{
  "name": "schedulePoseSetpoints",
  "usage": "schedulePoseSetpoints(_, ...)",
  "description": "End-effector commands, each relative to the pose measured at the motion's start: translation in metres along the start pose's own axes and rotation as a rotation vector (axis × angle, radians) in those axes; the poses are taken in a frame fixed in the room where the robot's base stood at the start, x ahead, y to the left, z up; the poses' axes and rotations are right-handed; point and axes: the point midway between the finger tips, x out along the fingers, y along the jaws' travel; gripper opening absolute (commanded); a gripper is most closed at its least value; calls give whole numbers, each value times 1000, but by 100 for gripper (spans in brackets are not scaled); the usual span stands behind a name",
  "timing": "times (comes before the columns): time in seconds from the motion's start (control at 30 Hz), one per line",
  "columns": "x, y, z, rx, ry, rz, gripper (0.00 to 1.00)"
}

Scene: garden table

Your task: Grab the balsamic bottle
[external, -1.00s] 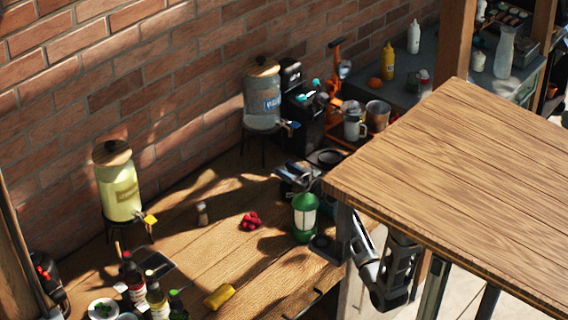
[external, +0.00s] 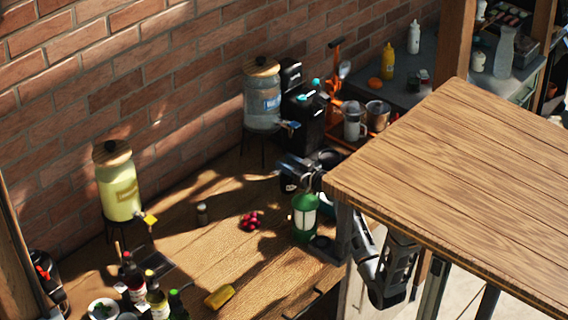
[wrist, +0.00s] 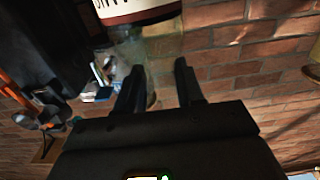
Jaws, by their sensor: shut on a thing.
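Beyond the fingertips is what I take to be the balsamic bottle (wrist: 138,12), with a white, red-edged label cut off by the top of the frame. Only a few label letters show. In the external view my gripper (external: 290,178) is small and dark, beside the black coffee machine and above the table. The bottle cannot be made out clearly there.
A green lantern (external: 305,219) stands just below my gripper. The water dispenser (external: 262,100) and coffee machine (external: 304,112) stand behind it. Several bottles (external: 157,303) are at the front left. A raised wooden top (external: 460,180) covers part of my arm. The middle of the table is fairly clear.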

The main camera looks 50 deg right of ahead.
Motion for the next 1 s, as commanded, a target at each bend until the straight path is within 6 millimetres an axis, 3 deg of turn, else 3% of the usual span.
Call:
schedulePoseSetpoints(0.07, 0, 0, -11, -2, 4, 1, 0)
schedulePoseSetpoints(1.0, -61, 71, -65, -1, 3, 2, 0)
